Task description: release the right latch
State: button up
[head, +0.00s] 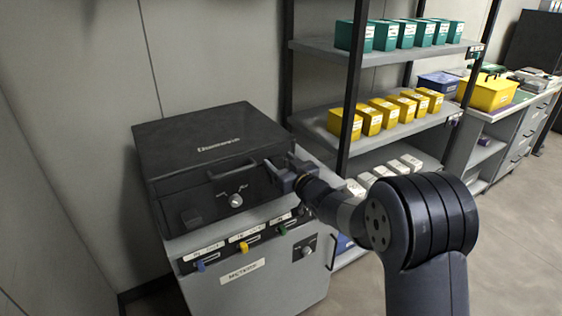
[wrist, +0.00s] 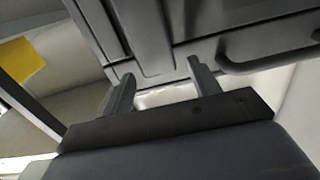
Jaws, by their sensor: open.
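A black case (head: 205,145) with a closed lid sits on a grey cabinet. My gripper (head: 279,162) is at the right part of the case's front, and it hides the right latch in the head view. In the wrist view my gripper (wrist: 162,70) is open, its two fingers apart with nothing held between them. A raised vertical strip on the case front, probably the right latch (wrist: 145,38), lies just beyond the fingertips. I cannot tell whether the fingers touch it. A dark block at the front left, probably the left latch (head: 192,216), is clear of my gripper.
The handle also shows in the wrist view (wrist: 268,65). The cabinet (head: 255,285) has coloured switches below. A shelf rack (head: 350,115) with boxes stands close on the right.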

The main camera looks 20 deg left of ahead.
jog(key=shift+w+a, duration=0.1)
jog(key=shift+a, duration=0.05)
grip_shut()
dwell(0.6)
